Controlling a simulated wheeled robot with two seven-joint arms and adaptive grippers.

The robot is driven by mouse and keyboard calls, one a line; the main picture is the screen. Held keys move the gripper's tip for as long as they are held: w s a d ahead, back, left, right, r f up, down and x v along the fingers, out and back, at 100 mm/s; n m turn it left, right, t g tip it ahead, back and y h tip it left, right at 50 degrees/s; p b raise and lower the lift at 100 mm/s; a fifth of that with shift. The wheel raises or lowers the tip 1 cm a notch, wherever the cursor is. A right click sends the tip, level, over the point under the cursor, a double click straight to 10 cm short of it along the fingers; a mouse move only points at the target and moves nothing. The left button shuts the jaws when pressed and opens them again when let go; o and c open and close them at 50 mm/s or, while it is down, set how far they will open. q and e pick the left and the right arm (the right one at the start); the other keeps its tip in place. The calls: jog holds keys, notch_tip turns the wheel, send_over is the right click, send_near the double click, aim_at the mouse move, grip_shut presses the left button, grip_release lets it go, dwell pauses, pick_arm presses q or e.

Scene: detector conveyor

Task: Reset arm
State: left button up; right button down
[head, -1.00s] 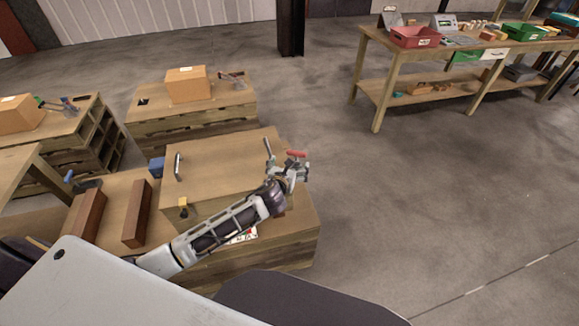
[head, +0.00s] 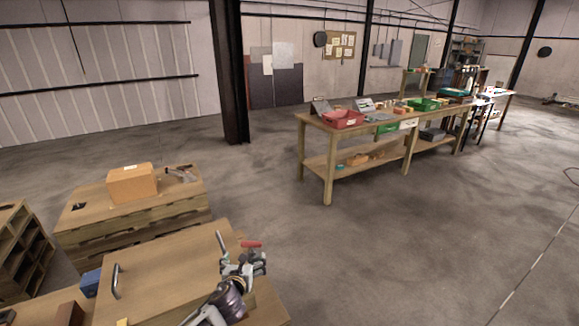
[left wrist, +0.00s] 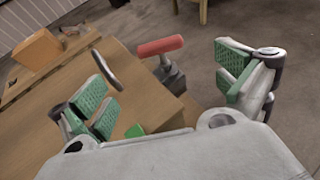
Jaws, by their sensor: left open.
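My left gripper (head: 243,267) is at the near right part of a wooden box-like bench top (head: 165,262). In the left wrist view its green-padded fingers (left wrist: 165,82) are spread wide with nothing held between them. My right gripper is not in view.
A metal handle (head: 116,281) and a blue block (head: 91,283) are at the bench's left. Behind stands a pallet-like stand with a cardboard box (head: 132,184). A long table (head: 329,183) with a red bin (head: 342,119) is farther right. Open floor lies between.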

pick_arm(q)
jog(key=s+a+f+n+g+h, duration=0.15)
jog(key=s+n+g, duration=0.85)
jog(key=s+n, duration=2.15)
notch_tip(320, 180, down, 33)
jog(key=n+g, duration=0.1)
jog(key=s+a+f, duration=0.2)
jog(key=s+f, duration=0.8)
jog(key=s, duration=0.1)
jog(key=s+a+f+g, duration=0.1)
jog(key=s+a+f, duration=0.1)
jog(key=s+f, duration=0.8)
jog(key=shift+s+a+f, duration=0.2)
jog(key=shift+s, duration=1.05)
jog(key=shift+y, duration=0.25)
